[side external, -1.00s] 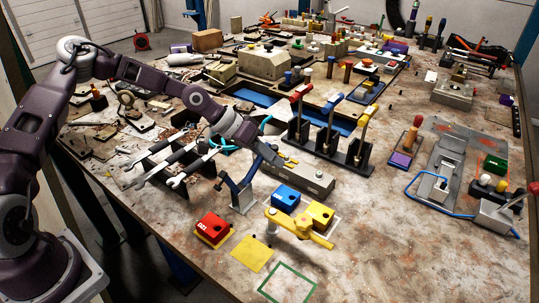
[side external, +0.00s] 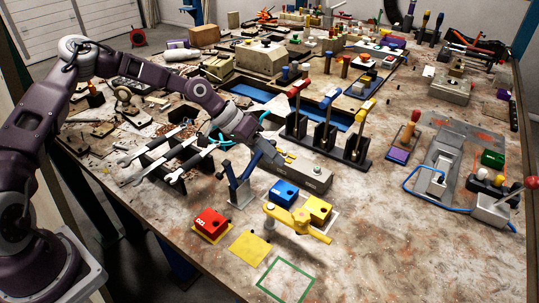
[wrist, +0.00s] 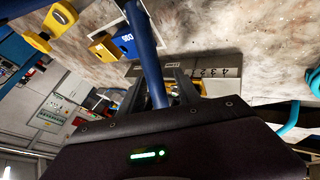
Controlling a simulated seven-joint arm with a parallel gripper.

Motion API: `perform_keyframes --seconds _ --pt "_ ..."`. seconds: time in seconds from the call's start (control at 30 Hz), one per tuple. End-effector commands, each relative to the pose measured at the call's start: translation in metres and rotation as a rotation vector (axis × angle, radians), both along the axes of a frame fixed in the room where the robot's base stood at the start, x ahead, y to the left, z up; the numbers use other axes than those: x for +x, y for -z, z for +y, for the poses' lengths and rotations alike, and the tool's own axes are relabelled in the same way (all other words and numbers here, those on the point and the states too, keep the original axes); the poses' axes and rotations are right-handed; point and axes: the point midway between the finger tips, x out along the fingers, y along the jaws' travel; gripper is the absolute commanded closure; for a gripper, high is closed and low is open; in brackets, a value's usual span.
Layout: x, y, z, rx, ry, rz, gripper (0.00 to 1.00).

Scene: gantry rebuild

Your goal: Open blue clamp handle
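The blue clamp (side external: 239,190) stands on the bench, with a metal bracket and a blue handle leaning up towards my gripper (side external: 281,160). In the wrist view the blue clamp handle (wrist: 145,50) is a long bar running from the top edge down between my two dark fingers. My gripper (wrist: 160,88) has its fingers apart, one on each side of the bar, and they look open. Contact between fingers and bar cannot be made out. The gripper's own body hides the bar's lower end.
A grey block (side external: 302,176) lies right beside the gripper. Blue (side external: 284,193), yellow (side external: 318,208) and red (side external: 211,221) blocks and a yellow clamp (side external: 298,220) stand in front. Wrenches (side external: 150,160) lie left. A row of levers (side external: 325,135) stands behind. Bare bench is at the front right.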

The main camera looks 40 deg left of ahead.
Motion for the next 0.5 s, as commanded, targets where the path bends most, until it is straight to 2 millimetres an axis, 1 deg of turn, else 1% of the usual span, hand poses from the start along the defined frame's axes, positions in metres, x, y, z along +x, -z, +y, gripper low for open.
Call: perform_keyframes --seconds 0.2,0.27,0.4,0.5 --pt "-0.001 -0.004 0.003 -0.001 -0.001 -0.002 0.60" --pt "-0.004 -0.011 0.008 0.001 -0.003 -0.002 0.60" --pt "-0.015 -0.034 0.025 0.001 -0.002 -0.003 0.60" --pt "-0.021 -0.046 0.034 0.001 -0.002 -0.002 0.60"
